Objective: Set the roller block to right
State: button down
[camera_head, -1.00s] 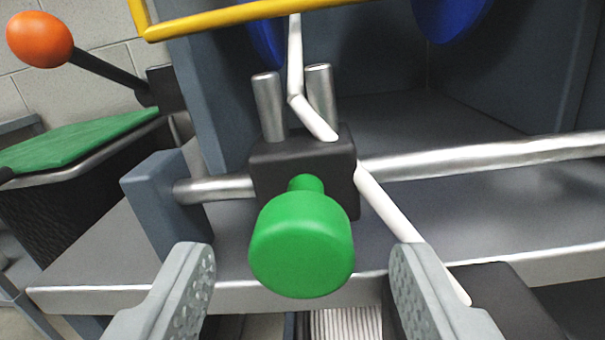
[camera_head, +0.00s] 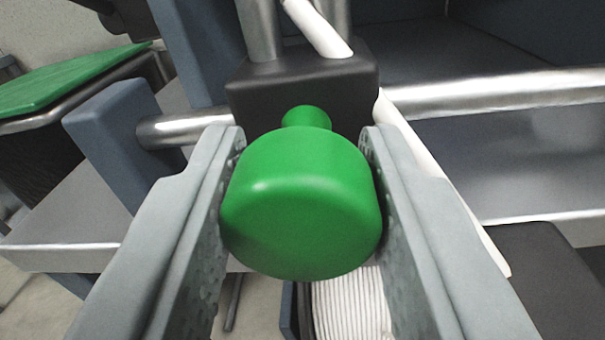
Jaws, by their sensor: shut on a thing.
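The roller block (camera_head: 290,88) is a black block on a horizontal silver rod (camera_head: 500,92). Two upright metal rollers (camera_head: 259,28) stand on its top. A green knob (camera_head: 302,205) sticks out from its front on a short green neck. My gripper (camera_head: 303,165) is shut on the green knob, with one grey finger against each side. The block sits near the left end of the rod, a short way from the blue-grey end bracket (camera_head: 118,140). The rod's right end is out of view.
A white cord (camera_head: 318,27) runs down over the block, and a white length (camera_head: 440,180) slants down on its right. A green panel (camera_head: 60,80) is at the left. A ribbed white thing (camera_head: 350,308) and a dark box (camera_head: 548,270) lie below. The rod right of the block looks clear.

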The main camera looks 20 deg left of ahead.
jog(key=w+d, duration=0.3)
jog(key=d, duration=1)
jog(key=shift+d, duration=0.25)
jog(key=shift+w, duration=0.1)
jog(key=c, duration=1.4)
grip_release()
jog(key=o, duration=0.4)
jog(key=shift+w+d, duration=0.1)
jog(key=shift+d, duration=0.15)
jog(key=v, duration=1.7)
jog(key=shift+s, duration=0.25)
jog(key=shift+r, duration=0.1)
